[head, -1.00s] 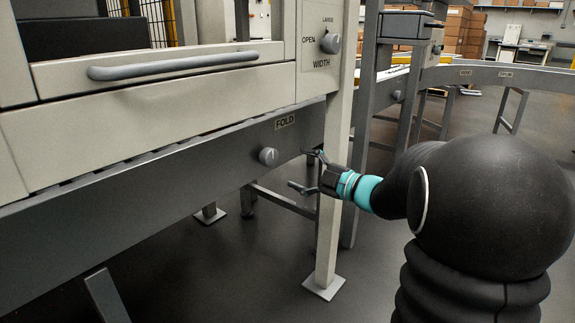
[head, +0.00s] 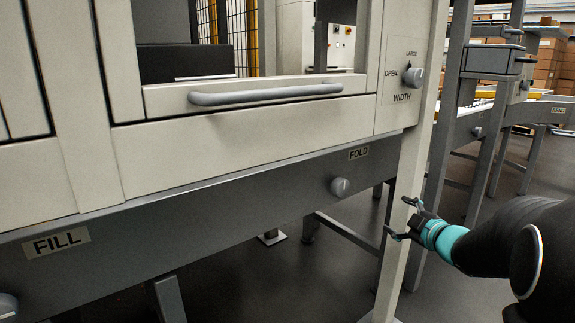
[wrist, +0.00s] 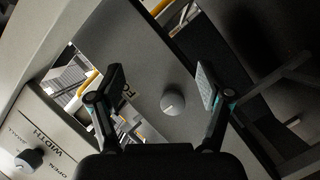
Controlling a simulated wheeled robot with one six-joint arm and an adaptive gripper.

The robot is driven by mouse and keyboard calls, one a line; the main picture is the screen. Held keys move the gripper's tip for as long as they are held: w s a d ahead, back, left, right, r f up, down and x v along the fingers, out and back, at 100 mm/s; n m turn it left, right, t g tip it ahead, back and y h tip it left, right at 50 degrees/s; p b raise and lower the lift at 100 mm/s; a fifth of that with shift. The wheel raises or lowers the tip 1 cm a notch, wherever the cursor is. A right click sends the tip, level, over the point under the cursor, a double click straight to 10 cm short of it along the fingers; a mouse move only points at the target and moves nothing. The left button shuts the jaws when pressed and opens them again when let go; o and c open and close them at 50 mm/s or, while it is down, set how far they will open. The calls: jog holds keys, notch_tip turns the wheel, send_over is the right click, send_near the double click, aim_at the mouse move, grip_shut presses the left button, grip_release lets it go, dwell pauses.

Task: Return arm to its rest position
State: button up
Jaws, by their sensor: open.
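My gripper (head: 403,217) is at the lower right of the head view, in front of the cream upright post of the machine. Its fingers are spread with nothing between them. In the wrist view my gripper (wrist: 158,90) also shows open, and a grey round knob (wrist: 172,103) appears beyond and between the fingers, apart from them. The FOLD knob (head: 340,187) is on the grey rail to the left of my gripper in the head view, with clear space between.
A cream panel with a grey handle (head: 265,94) is above the rail. The WIDTH knob (head: 413,76) is on the post above my gripper. A FILL label (head: 56,243) is at the left. Conveyor frames (head: 553,110) stand behind at the right; dark floor shows below the rail.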

jog(key=s+d+f+m+g+h, duration=0.2)
jog(key=s+d+f+m+h, duration=0.15)
jog(key=d+m+h, duration=0.3)
jog(key=s+f+m+g+h+p, duration=0.1)
jog(key=s+m+g+h+p, duration=0.15)
jog(key=s+m+g, duration=0.6)
jog(key=s+a+r+y+p, duration=0.2)
jog(key=s+a, duration=0.5)
jog(key=s, duration=0.2)
jog(key=s+a+r+y+p, duration=0.2)
jog(key=s+a+p, duration=0.1)
jog(key=s+a, duration=0.55)
jog(key=s+a+r+n+y+p, duration=0.1)
jog(key=s+a+r+p, duration=0.2)
jog(key=s+a+r, duration=0.1)
notch_tip(320, 180, up, 3)
jog(key=shift+a+f+n+t, duration=0.25)
jog(key=shift+a+t, duration=0.2)
jog(key=shift+a, duration=0.25)
